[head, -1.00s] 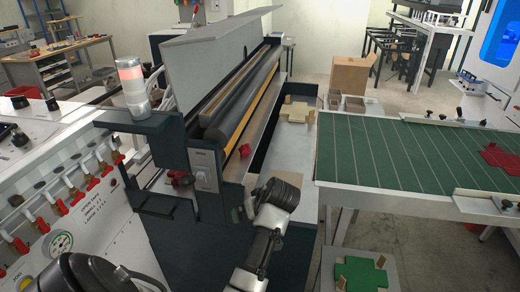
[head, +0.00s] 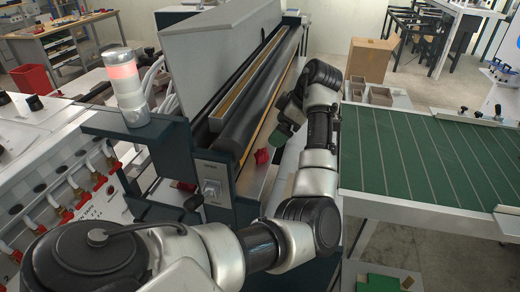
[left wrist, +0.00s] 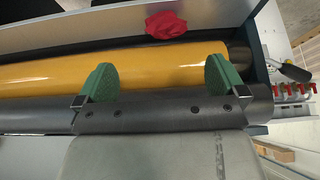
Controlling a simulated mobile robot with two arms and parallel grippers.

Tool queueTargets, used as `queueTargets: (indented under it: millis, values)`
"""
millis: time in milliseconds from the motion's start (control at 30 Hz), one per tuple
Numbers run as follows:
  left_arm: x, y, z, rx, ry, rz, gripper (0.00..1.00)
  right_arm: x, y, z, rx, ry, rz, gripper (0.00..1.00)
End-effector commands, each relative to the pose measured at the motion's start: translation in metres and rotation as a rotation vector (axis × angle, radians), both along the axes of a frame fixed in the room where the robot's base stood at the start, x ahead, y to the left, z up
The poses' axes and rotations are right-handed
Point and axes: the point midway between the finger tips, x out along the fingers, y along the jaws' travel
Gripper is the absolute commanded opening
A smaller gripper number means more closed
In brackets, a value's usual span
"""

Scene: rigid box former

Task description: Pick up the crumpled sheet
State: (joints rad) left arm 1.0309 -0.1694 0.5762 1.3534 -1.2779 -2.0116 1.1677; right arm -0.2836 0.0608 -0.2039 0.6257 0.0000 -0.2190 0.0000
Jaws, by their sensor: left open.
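The crumpled sheet (head: 262,156) is a small red wad on the pale ledge beside the machine's rollers. It also shows at the top of the left wrist view (left wrist: 166,26), beyond the yellow roller. My left gripper (head: 283,121) hangs over the rollers, just above and to the right of the wad in the head view. Its two green fingers are wide apart and empty in the left wrist view (left wrist: 161,72), with the wad apart from them, ahead and between their lines. My right gripper is not in view.
The dark roller (head: 262,100) and the yellow roller (left wrist: 150,68) run close by my fingers. A green-topped table (head: 425,160) stands to the right. A signal lamp (head: 126,85) stands on the machine's left end. A cardboard box (head: 368,58) is behind.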

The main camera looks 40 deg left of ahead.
Motion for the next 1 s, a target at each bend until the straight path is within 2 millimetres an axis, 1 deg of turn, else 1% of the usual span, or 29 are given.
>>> queueTargets:
  millis: [33,100,233,333,467,600,700,800,1000]
  values:
    - [-0.003,0.005,-0.008,0.002,0.005,0.003,1.0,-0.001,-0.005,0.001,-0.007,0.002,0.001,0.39]
    - [-0.007,0.01,-0.019,0.003,0.007,0.002,1.0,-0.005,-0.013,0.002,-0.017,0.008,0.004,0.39]
    - [-0.01,0.018,-0.034,0.003,0.004,-0.001,1.0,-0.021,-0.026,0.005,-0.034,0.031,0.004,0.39]
    - [-0.012,0.02,-0.04,0.001,0.002,-0.002,1.0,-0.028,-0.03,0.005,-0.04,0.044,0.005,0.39]
    - [-0.015,0.024,-0.048,0.001,0.005,-0.002,1.0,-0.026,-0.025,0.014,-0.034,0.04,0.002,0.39]
    - [-0.022,0.032,-0.066,0.0,0.007,-0.002,1.0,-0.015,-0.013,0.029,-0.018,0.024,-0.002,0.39]
    - [-0.024,0.038,-0.08,0.001,0.005,-0.002,1.0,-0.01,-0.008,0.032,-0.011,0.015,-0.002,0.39]
    - [-0.025,0.041,-0.086,0.001,0.002,-0.003,1.0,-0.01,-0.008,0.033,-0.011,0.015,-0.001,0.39]
    - [-0.025,0.041,-0.088,0.001,0.001,-0.003,1.0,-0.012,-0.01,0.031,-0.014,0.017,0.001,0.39]
